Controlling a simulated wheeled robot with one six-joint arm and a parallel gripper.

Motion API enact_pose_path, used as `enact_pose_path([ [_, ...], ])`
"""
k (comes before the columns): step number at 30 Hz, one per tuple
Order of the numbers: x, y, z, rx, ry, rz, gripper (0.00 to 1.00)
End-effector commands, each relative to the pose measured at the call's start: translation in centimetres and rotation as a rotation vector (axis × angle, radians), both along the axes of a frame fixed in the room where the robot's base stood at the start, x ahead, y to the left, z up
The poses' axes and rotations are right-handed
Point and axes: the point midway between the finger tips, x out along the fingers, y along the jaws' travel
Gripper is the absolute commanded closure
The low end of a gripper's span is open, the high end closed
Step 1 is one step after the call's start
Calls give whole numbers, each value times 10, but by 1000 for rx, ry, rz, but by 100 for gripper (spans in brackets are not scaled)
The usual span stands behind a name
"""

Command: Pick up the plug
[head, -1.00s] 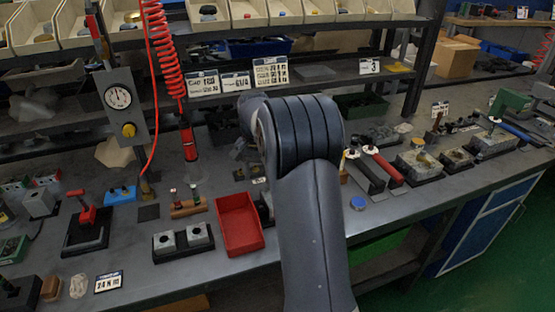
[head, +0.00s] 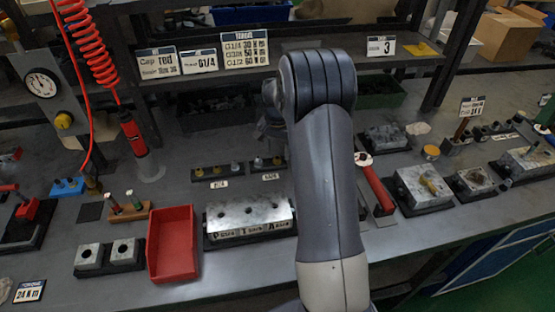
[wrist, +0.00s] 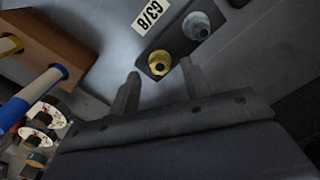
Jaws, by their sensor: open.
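A brass plug (wrist: 158,67) and a grey metal plug (wrist: 196,27) stand in a dark rack beside a G3/8 label (wrist: 151,14) in the wrist view. My gripper (wrist: 160,68) is open and empty, its two fingers pointing toward the rack with the brass plug between their tips in the picture. I cannot tell the remaining gap. In the head view, my arm covers the gripper's fingers. There, a small dark rack (head: 268,163) with plugs stands left of my arm, next to another plug rack (head: 217,171).
A silver block with several holes (head: 248,215) lies in front of the racks, with a red tray (head: 173,243) to its left. A red-handled tool (head: 376,188) lies right of my arm. A wooden holder (wrist: 62,48) with yellow and blue handles is left in the wrist view.

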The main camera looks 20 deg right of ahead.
Motion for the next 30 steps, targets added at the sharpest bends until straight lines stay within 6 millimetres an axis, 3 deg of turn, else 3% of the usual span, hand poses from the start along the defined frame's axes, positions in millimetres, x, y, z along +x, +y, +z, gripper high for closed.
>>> enact_pose_path([
  [4, -1, 0, -17, 1, 2, 0, 55],
  [12, 0, 0, -20, -1, -1, 0, 55],
  [27, 0, 0, -19, -1, -1, 0, 95],
  [30, 0, 0, -19, -1, -1, 0, 100],
])
